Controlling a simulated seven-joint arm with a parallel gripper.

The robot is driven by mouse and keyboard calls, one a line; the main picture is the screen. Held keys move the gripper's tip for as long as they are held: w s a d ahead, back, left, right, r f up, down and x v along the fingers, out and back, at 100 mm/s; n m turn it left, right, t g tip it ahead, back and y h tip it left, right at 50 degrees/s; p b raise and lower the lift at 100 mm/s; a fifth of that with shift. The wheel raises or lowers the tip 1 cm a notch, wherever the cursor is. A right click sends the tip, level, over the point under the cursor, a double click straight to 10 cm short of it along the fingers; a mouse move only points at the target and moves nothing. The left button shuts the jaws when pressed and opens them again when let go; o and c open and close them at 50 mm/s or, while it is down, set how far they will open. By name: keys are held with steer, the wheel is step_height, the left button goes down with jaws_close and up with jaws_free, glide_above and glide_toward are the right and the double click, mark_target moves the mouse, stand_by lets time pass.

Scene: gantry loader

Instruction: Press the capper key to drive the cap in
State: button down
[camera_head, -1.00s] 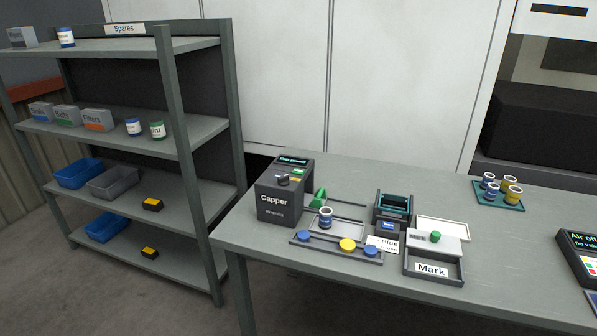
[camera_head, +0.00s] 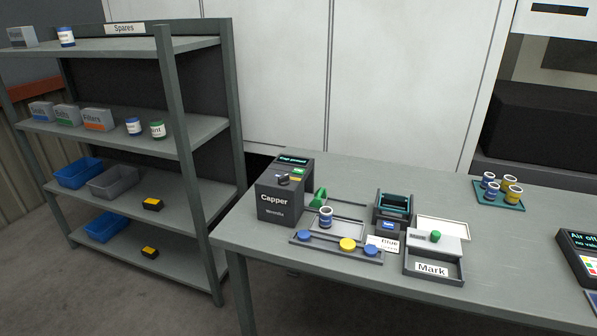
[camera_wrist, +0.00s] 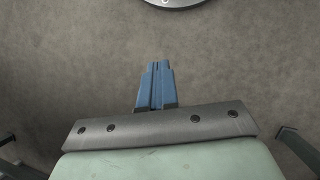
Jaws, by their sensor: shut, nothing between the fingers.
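The capper (camera_head: 275,208), a dark box labelled "Capper", stands on the left end of the table. Its lit screen (camera_head: 293,160) appears to read "Cap proud". Small coloured keys (camera_head: 297,174), green and yellow, sit below the screen; their lettering is too small to read. A blue and white pot (camera_head: 326,218) stands upright just right of the capper, beside a green part (camera_head: 319,198). Whether a cap sits in it is unclear. My gripper (camera_wrist: 157,68) shows only in the wrist view, blue fingers together and empty above bare floor, away from the capper.
A rack (camera_head: 342,257) with blue and yellow caps lies in front of the pot. A tray labelled "Mark" (camera_head: 452,277) and a dark device (camera_head: 392,208) stand to the right. A green tray (camera_head: 499,204) holds several pots. A spares shelf (camera_head: 190,132) stands left of the table.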

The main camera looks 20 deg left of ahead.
steer(key=w+a+r+n+t, duration=0.2)
steer(key=w+a+r, duration=0.25)
steer(key=a, duration=0.65)
steer(key=w+a+r+n+t, duration=0.15)
steer(key=w+a+r, duration=0.35)
steer(key=a, duration=0.6)
steer(key=w+a+r+n+t, duration=0.25)
steer(key=w+a, duration=0.35)
steer(key=a, duration=0.4)
steer(key=s+a+r+n+t+y, duration=0.1)
steer(key=s+a+r+t, duration=0.1)
steer(key=a+r, duration=1.3)
steer(key=s+a+r+n+t+y, duration=0.1)
steer(key=s+a+r+t, duration=0.15)
steer(key=a+r, duration=1.2)
steer(key=w+r+m+t, duration=0.1)
steer(key=w+r+m, duration=0.1)
steer(key=w+r, duration=0.95)
steer(key=w+d+r+m+t+h, duration=0.1)
steer(key=w+d+r+m, duration=0.3)
steer(key=w+d+r, duration=1.4)
steer(key=d+h, duration=0.1)
steer(key=d, duration=0.2)
steer(key=shift+w+d, duration=0.3)
steer(key=shift+w, duration=0.1)
steer(key=shift+f, duration=0.1)
